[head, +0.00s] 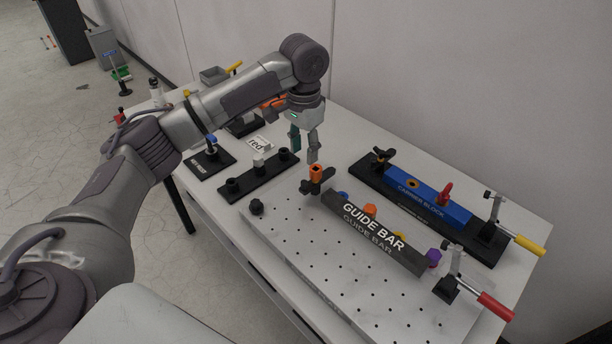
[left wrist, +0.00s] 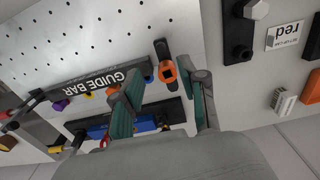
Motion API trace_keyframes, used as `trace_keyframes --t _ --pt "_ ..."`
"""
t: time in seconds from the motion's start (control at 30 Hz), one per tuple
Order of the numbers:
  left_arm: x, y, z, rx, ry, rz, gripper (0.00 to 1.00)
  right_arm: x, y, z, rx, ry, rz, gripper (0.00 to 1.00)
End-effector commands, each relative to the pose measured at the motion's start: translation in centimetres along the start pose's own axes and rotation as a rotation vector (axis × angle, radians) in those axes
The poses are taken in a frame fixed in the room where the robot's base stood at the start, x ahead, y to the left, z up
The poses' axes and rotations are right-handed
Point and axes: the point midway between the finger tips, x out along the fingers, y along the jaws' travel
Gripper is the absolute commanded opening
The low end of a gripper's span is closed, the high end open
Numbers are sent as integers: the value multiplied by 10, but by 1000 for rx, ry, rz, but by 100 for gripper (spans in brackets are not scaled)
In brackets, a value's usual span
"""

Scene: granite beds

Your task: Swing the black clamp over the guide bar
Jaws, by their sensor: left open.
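The dark grey guide bar (head: 375,232) lies on the perforated metal plate, with its white lettering upright; it also shows in the left wrist view (left wrist: 72,91). The black clamp (head: 318,187) with an orange knob stands at the bar's far left end. In the left wrist view the black clamp (left wrist: 161,49) lies crosswise beside the bar's end, not over it. My left gripper (head: 305,150) is open and empty, pointing down just above and behind the clamp. Its two fingers (left wrist: 163,86) appear on either side of the orange knob in the wrist view. My right gripper is not in view.
A blue carrier block (head: 425,197) sits on a black base behind the bar. A red-handled toggle clamp (head: 490,303) stands at the bar's near end, and a yellow-handled one (head: 525,243) by the carrier block. A black rack (head: 258,178) stands left of the perforated plate (head: 300,240).

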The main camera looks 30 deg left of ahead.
Motion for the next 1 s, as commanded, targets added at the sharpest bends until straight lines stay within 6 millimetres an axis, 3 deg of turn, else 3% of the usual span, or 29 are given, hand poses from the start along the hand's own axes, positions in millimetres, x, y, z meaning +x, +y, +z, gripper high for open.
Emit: trace_keyframes --t 0.1,0.2,0.5,0.9,1.0 --pt "26 0 1 0 -5 0 42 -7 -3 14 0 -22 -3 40" --pt "48 0 1 0 -4 -1 42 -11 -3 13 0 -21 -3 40" --pt "94 0 0 1 0 -1 42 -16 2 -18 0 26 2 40" --pt "104 0 0 1 2 -1 42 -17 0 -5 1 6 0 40" --pt "103 0 0 1 2 -1 29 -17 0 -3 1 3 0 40"
